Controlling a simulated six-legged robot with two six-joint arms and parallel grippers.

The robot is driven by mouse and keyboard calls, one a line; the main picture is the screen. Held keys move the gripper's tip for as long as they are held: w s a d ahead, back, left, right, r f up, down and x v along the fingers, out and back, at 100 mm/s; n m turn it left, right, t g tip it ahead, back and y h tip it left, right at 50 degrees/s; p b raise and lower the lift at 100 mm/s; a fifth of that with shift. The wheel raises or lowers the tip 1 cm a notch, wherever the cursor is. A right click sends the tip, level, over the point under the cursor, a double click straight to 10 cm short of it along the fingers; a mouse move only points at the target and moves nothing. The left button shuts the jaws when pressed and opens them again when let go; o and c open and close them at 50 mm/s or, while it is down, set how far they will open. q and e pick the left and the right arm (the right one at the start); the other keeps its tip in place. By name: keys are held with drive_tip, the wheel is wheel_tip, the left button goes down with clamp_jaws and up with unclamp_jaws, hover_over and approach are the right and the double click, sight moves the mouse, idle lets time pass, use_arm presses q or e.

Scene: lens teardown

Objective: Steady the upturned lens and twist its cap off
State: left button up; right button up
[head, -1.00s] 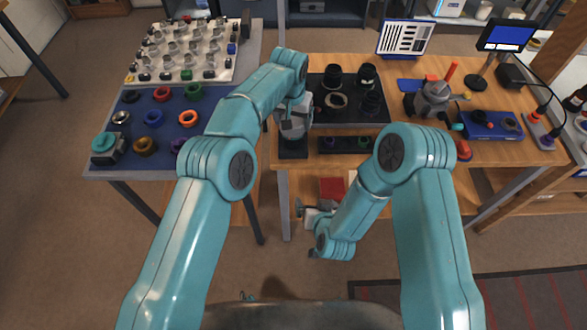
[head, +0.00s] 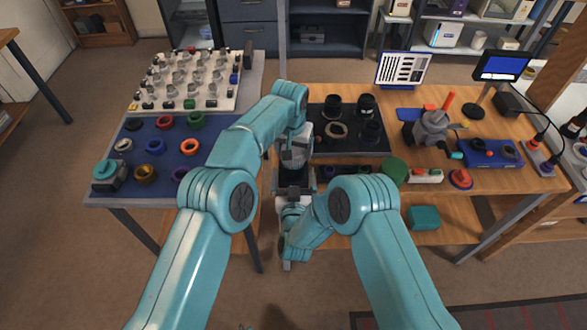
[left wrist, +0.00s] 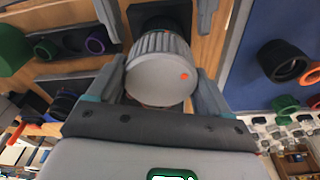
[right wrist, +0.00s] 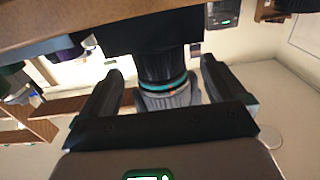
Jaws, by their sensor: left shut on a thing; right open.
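The upturned lens (right wrist: 163,65) stands on a black block (right wrist: 130,35) at the bench's front edge. It has a dark body, a teal ring and a grey ribbed cap (left wrist: 160,75) with an orange dot on its face. In the left wrist view the fingers of my left gripper (left wrist: 158,85) are shut on the cap from both sides. In the head view my left gripper (head: 296,152) hides much of the lens. My right gripper (head: 293,184) is low in front of it. In the right wrist view its open fingers (right wrist: 157,88) flank the lens with gaps.
A black mat (head: 352,146) with several dark lens parts lies just right of the lens. A green round thing (head: 394,172) and a grey machine (head: 432,128) are farther right. Floor in front is clear.

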sight(294, 172)
drive_tip(key=shift+w, duration=1.6)
drive_tip(key=c, duration=1.5)
use_arm(q)
drive_tip(key=shift+n+y, duration=0.3)
drive_tip(key=shift+n, duration=1)
drive_tip(key=shift+n, duration=1.3)
